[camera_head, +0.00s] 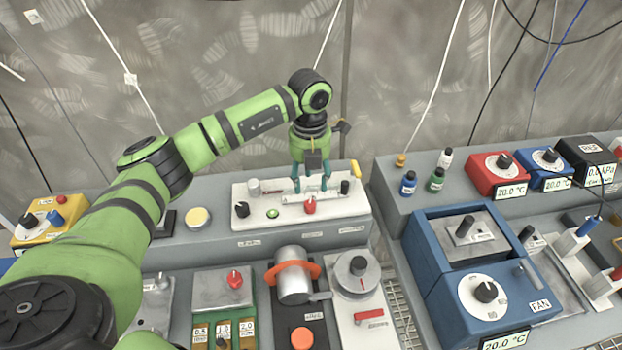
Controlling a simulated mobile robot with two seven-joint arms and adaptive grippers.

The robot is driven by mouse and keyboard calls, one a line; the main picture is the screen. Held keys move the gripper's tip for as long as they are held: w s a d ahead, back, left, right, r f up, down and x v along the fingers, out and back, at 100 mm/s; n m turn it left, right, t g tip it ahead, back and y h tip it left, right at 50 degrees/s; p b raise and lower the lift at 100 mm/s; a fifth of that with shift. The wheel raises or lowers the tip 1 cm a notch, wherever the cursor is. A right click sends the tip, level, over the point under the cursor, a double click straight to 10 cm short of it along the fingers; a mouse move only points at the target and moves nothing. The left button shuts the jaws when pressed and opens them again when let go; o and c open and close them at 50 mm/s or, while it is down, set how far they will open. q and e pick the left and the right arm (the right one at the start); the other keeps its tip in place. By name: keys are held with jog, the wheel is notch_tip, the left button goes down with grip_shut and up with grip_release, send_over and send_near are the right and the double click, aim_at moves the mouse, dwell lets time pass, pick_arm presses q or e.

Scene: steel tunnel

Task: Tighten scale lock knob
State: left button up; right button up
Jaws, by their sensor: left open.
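My left gripper (311,187) reaches down from above, its teal fingers open, over a white panel (268,223) on the back shelf of the grey bench. A red knob (310,207) stands on the panel just below and in front of the fingers. The fingers look apart from it, though the gap is hard to judge. The panel also bears a black knob (242,209), a silver cylinder knob (254,187), a green button (273,213) and a small black knob (345,187). The labels are too small to read, so I cannot tell which is the scale lock knob. My right gripper is out of view.
In front stand a silver cylinder in an orange ring (294,283) and a plate with a round dial (358,267). A blue fan box (465,290), small bottles (408,183) and a red box (497,174) stand at right. A yellow box (45,228) is at left.

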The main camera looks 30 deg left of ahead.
aim_at(310, 203)
pick_arm(q)
jog(key=shift+s+d+f, duration=0.1)
jog(key=shift+s+f, duration=0.1)
jog(key=f, duration=0.1)
jog(key=f+p, duration=0.1)
jog(key=s+f+p, duration=0.1)
jog(key=shift+d+f, duration=0.1)
jog(key=shift+d, duration=0.15)
jog(key=shift+w+a+f+p, duration=0.1)
jog(key=shift+f+p, duration=0.1)
jog(key=shift+f, duration=0.35)
jog(key=shift+w+a+f+p, duration=0.1)
jog(key=shift+f+p, duration=0.1)
jog(key=shift+f, duration=0.35)
jog(key=shift+w+f, duration=0.1)
jog(key=shift+f, duration=0.2)
jog(key=shift+d, duration=0.1)
grip_shut()
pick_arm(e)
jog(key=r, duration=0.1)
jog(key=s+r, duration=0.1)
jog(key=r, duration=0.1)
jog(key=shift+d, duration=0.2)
